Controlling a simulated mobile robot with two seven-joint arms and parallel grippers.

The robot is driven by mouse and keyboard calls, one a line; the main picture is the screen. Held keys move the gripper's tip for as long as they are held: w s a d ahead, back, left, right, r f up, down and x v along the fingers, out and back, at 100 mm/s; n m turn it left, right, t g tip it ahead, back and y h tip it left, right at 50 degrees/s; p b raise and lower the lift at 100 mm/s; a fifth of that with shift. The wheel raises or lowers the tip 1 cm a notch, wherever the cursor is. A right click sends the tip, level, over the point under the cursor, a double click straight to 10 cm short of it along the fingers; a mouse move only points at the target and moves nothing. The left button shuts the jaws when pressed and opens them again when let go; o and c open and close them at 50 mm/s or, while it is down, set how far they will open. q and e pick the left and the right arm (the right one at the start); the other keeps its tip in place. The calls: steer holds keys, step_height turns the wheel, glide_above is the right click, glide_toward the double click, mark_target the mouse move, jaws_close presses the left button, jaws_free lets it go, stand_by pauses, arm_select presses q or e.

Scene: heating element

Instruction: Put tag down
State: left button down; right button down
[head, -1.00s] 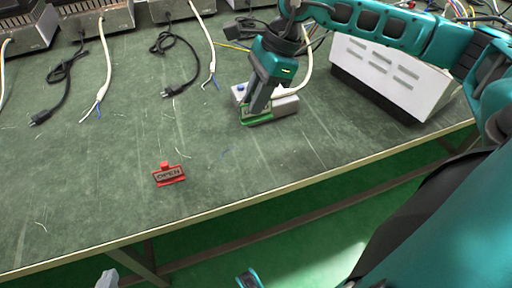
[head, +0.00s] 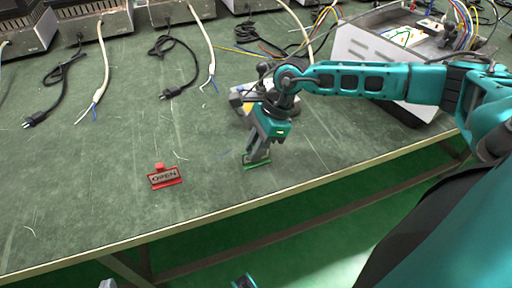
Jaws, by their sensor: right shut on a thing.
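A green tag (head: 257,166) is between the fingertips of my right gripper (head: 257,156), which points down and is shut on it. The tag is at or just above the table top near the front edge; I cannot tell whether it touches. The fingers hide most of its face. A red tag (head: 164,178) marked OPEN stands on the table to the left, apart from the gripper. A grey piece at the bottom edge may be the tip of my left gripper (head: 107,284); its jaws are not clear.
A light-coloured device (head: 238,98) sits behind my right gripper, partly hidden by it. A white-sided box (head: 365,62) with wires stands at the right, behind my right arm. Black plug cords (head: 183,75) and white cables (head: 105,65) lie at the back. The green table (head: 90,205) is clear around the red tag.

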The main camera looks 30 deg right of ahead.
steer(key=shift+r, duration=0.1)
steer(key=shift+f, duration=0.2)
arm_select(q)
steer(key=shift+w+d, duration=0.1)
steer(key=shift+d, duration=0.05)
arm_select(e)
steer(key=c, duration=1)
jaws_free()
arm_select(q)
steer(key=shift+r, duration=0.1)
arm_select(e)
steer(key=shift+r, duration=0.1)
steer(key=shift+r, duration=0.25)
arm_select(q)
steer(key=p, duration=0.1)
steer(key=r+p, duration=0.1)
steer(key=shift+s+a+r+p, duration=0.1)
steer(key=shift+s+a+p, duration=0.2)
steer(key=shift+a, duration=0.1)
arm_select(e)
steer(key=v, duration=1.1)
steer(key=shift+s+d+r, duration=0.1)
steer(key=shift+d+r, duration=0.15)
steer(key=shift+r, duration=0.05)
arm_select(q)
steer(key=shift+d+r, duration=0.1)
arm_select(e)
steer(key=shift+s, duration=0.1)
